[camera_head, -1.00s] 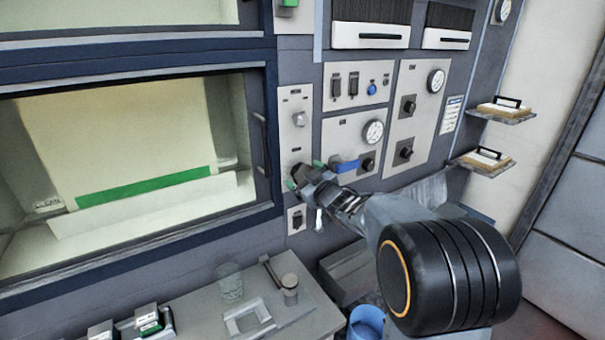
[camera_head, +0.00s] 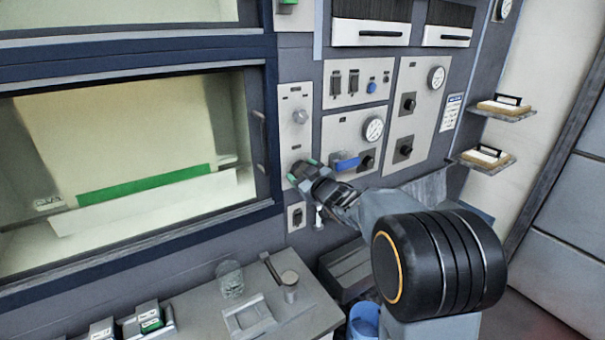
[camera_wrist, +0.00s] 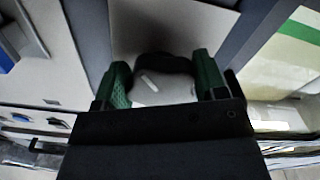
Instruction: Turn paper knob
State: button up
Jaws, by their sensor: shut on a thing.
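A round knob (camera_wrist: 165,90) with a pale mark on its face sits between my gripper's green finger pads in the wrist view. I take it for the paper knob, but no name on it can be read. My gripper (camera_wrist: 162,80) is shut on it, one pad on each side. In the head view my gripper (camera_head: 302,170) is at the narrow light panel (camera_head: 296,146) right of the oven-like window, and it hides most of the knob there.
Another round knob (camera_head: 300,116) sits higher on the same panel. A blue handle (camera_head: 346,162) and a gauge (camera_head: 373,129) are close on the right. A window door handle (camera_head: 261,140) is on the left. A counter (camera_head: 205,310) with a glass (camera_head: 229,279) lies below.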

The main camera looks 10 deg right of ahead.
jog(key=shift+m, duration=0.3)
jog(key=shift+c, duration=0.2)
jog(key=m+p, duration=0.1)
jog(key=m, duration=0.2)
jog(key=shift+a+r+p, duration=0.1)
jog(key=shift+p, duration=0.2)
jog(key=m+p, duration=0.1)
jog(key=m, duration=0.2)
jog(key=shift+a+m, duration=0.1)
jog(key=shift+m, duration=0.2)
jog(key=m+p, duration=0.3)
jog(key=m, duration=0.3)
jog(key=shift+s+a, duration=0.1)
jog(key=shift+a, duration=0.05)
jog(key=shift+m, duration=0.4)
jog(key=o, duration=0.9)
jog(key=shift+o, duration=0.2)
